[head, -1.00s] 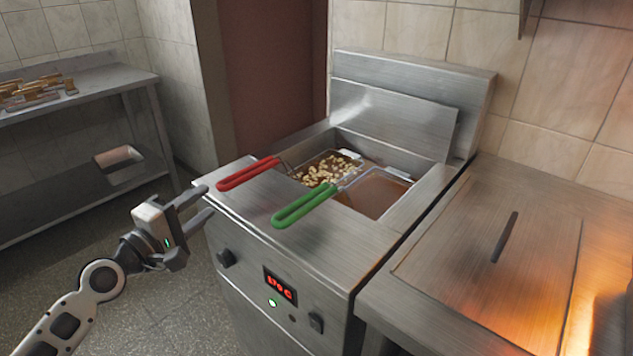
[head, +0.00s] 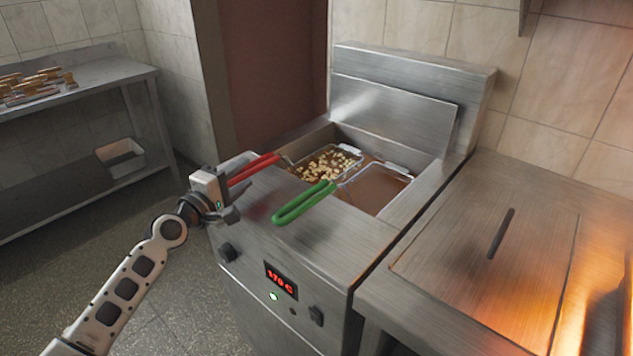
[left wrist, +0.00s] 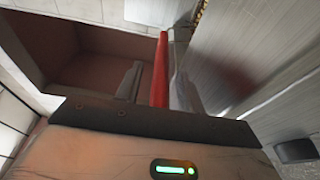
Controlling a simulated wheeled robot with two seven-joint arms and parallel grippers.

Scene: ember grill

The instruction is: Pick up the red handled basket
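The red-handled basket hangs in the fryer, its red handle (head: 254,168) reaching forward over the front ledge. Its wire basket (head: 328,163) holds pale pieces of food in brown oil. My left gripper (head: 228,198) is at the near end of the red handle and hides that end in the head view. In the left wrist view the red handle (left wrist: 161,70) lies between the two fingers of my left gripper (left wrist: 155,85). A gap shows between the handle and the left finger; the right finger is close beside it, contact unclear. My right gripper is not in view.
A green-handled basket (head: 304,203) sits just right of the red one. The fryer front (head: 250,240) has knobs and a lit display (head: 281,281). A steel counter (head: 480,250) with a glowing area stands right. A steel table (head: 80,90) stands left.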

